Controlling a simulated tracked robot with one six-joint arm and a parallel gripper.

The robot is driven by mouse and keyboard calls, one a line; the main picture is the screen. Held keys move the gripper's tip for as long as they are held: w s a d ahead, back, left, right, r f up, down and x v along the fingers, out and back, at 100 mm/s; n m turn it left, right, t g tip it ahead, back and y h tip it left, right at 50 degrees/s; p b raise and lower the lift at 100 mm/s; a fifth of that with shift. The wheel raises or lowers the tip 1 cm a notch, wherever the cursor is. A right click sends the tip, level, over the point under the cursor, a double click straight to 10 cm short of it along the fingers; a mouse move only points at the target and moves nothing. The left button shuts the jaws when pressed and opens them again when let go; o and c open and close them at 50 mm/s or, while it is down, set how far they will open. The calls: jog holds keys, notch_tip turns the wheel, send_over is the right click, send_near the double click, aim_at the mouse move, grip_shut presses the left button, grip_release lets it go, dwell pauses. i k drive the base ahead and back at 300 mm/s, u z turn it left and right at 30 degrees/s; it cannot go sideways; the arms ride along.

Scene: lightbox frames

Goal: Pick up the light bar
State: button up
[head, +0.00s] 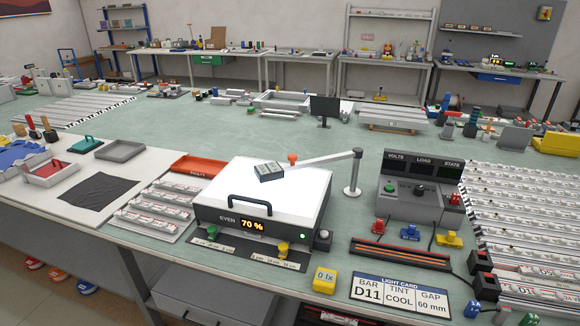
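Several white light bars with small red marks lie in a rack (160,208) left of the lightbox. More similar white bars lie in rows on a larger rack (530,235) at the right edge. Their labels are too small to read, so I cannot tell which bar is D11. A light card (400,294) at the front reads BAR D11, TINT COOL, GAP 60 mm. The lightbox (290,190) has a white top and a display showing 70 %. My gripper is not in view.
A post (354,172) with a jointed arm reaches over the lightbox. A grey console (420,190) stands to its right, with a dark slotted tray (400,254) in front. A yellow 0 lx meter (325,280) sits at the front. The green bench (200,135) behind has free room.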

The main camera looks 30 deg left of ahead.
aim_at(182, 201)
jog(key=z, duration=1.6)
jog(key=k, duration=2.05)
jog(key=u, duration=1.3)
